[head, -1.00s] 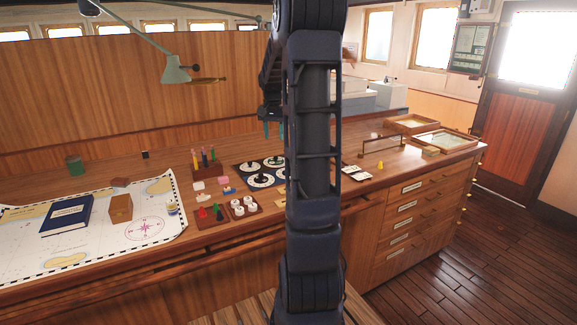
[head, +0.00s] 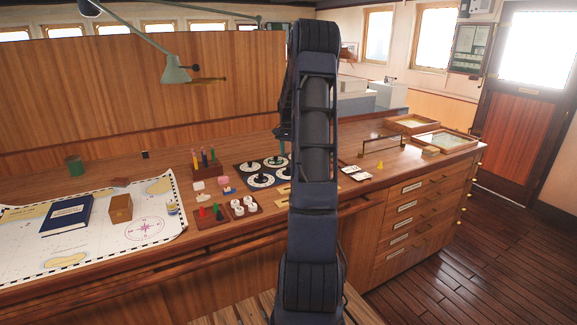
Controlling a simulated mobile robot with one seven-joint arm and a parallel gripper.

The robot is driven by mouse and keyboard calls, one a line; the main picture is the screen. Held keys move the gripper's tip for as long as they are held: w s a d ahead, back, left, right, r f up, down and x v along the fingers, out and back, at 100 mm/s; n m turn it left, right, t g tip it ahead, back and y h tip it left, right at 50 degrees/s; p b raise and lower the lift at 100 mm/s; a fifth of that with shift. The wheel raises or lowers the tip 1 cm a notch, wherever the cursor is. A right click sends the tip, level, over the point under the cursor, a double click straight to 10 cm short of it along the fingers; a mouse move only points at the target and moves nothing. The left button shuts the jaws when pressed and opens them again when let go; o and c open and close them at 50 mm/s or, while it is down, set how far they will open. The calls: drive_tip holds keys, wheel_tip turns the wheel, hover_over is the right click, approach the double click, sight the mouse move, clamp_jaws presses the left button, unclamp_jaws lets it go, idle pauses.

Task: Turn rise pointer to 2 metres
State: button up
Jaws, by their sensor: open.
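A dark board (head: 240,168) on the wooden desk carries several white round dials with black pointers. The front dial (head: 260,181) and the rear dial (head: 275,162) show clearly; my arm covers the board's right side. The dial labels are too small to read, so I cannot tell which pointer is the rise pointer or what it reads.
A chart (head: 100,235) with a blue book (head: 67,215) lies farther left. White cards (head: 355,173) and shallow trays (head: 445,140) lie right.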

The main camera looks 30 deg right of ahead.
wheel_tip(320, 180, down, 7)
drive_tip(key=shift+r, duration=0.2)
idle(0.3)
clamp_jaws()
